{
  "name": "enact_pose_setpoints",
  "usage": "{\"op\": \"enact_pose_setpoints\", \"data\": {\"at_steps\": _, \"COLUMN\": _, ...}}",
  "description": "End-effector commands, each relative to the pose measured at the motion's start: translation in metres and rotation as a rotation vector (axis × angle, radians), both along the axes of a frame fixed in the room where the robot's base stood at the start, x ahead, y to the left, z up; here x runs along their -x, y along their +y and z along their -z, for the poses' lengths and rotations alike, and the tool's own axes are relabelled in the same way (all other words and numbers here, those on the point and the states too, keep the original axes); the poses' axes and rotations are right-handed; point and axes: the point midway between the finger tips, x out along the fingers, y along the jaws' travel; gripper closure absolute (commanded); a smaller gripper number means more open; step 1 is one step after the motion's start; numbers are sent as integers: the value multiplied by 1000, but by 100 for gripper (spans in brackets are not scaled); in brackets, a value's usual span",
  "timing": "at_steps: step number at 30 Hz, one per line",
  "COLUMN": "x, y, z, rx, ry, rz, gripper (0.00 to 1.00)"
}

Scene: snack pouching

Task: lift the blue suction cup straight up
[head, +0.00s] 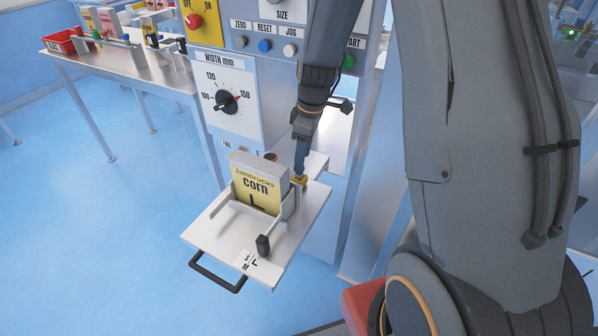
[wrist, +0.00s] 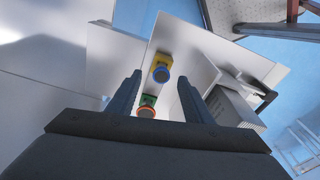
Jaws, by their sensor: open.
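My gripper (wrist: 159,78) is open, with one dark finger on each side of the cup in the picture. I see gaps between both fingers and the cup; whether the tips reach its height I cannot tell. A second cup with an orange-red ring (wrist: 146,113) and green body is nearer the gripper's palm. In the head view my gripper (head: 301,165) is low at the tray's right rear, and the yellow body (head: 299,181) shows just under it.
A yellow-and-grey corn pouch pack (head: 257,185) stands upright between metal guides on the pull-out tray (head: 215,228). The machine panel with a width dial (head: 227,101) rises behind. A side table with a red bin (head: 64,41) is at far left. Blue floor is clear at left.

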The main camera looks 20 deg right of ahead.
Motion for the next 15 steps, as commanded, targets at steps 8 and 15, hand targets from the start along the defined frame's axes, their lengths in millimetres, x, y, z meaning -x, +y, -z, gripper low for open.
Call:
{"op": "enact_pose_setpoints", "data": {"at_steps": 8, "x": 1, "y": 5, "z": 27, "rx": 0, "ry": 3, "rz": 1, "gripper": 54}}
{"op": "enact_pose_setpoints", "data": {"at_steps": 15, "x": -1, "y": 7, "z": 50, "rx": 1, "ry": 1, "rz": 2, "gripper": 54}}
